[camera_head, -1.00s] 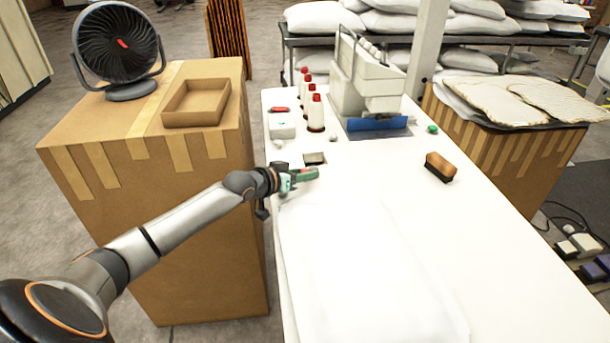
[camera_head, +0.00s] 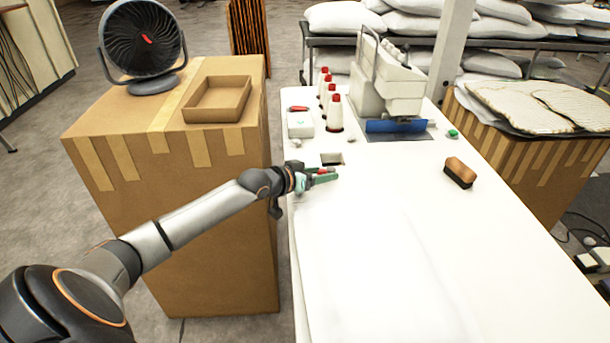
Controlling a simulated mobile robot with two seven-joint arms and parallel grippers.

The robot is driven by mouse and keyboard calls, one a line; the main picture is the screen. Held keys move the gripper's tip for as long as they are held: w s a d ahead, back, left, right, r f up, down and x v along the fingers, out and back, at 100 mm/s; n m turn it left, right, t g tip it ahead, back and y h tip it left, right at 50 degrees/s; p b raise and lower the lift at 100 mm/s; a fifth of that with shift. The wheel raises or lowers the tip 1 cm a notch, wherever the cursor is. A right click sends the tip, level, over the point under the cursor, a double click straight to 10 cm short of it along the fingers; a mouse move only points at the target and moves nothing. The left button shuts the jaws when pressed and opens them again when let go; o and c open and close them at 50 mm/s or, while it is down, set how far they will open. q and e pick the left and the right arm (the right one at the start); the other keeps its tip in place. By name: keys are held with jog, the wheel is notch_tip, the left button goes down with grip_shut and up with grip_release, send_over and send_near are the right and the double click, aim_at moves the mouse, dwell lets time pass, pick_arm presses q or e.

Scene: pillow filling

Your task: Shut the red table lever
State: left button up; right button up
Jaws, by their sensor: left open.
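A small red piece (camera_head: 322,170), which looks like the lever, shows between the green fingers of my left gripper (camera_head: 323,176). Another small red item (camera_head: 298,109) lies farther back by a white box. My right gripper is not in view.
A white sewing machine (camera_head: 400,85), several red-capped bottles (camera_head: 334,112) and a white box (camera_head: 300,124) stand at the back of the table. A brush (camera_head: 459,172) lies on the right. A tall cardboard box (camera_head: 215,230) with a fan (camera_head: 143,45) stands left of the table.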

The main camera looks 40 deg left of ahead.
pick_arm(q)
jog(key=v, duration=1.2)
jog(key=shift+w+d+p, duration=0.1)
jog(key=shift+p, duration=0.3)
